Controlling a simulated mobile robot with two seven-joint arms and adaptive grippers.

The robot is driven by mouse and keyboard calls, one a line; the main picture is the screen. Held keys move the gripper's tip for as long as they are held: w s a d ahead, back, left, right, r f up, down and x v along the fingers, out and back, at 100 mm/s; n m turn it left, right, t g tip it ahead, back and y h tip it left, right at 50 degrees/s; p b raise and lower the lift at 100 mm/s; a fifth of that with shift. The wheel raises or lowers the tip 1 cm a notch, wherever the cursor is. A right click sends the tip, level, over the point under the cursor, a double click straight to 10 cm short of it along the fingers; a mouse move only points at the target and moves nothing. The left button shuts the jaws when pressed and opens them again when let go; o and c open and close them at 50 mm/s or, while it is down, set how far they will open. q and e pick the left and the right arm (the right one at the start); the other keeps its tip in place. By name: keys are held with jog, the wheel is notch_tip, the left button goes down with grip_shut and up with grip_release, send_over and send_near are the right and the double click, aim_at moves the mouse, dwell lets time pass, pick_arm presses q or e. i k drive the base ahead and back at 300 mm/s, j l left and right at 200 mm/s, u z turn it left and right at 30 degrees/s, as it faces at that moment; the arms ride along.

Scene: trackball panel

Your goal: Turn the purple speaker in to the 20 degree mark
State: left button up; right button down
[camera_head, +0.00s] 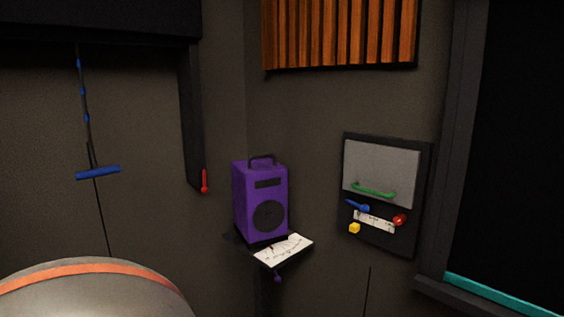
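The purple speaker (260,200) stands upright on a small dark stand (238,239) in the room's corner. It has a dark top handle, a dark slot and a round dark speaker cone on its front. A white dial card (284,250) with dark scale marks and a small red mark lies in front of the speaker's base. The numbers on it are too small to read. A small purple knob (278,279) shows below the card. Neither of my grippers is in view.
A wall panel (381,240) with a green handle (373,190), blue lever, red knob and yellow button is to the right. A blue pull bar (98,172) hangs at left, and a red lever (204,181) is left of the speaker. A rounded pale object (95,294) fills the lower left.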

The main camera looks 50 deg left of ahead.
aim_at(259, 182)
jog(key=j, duration=1.7)
jog(key=i+j+u, duration=0.1)
jog(key=i+u, duration=0.15)
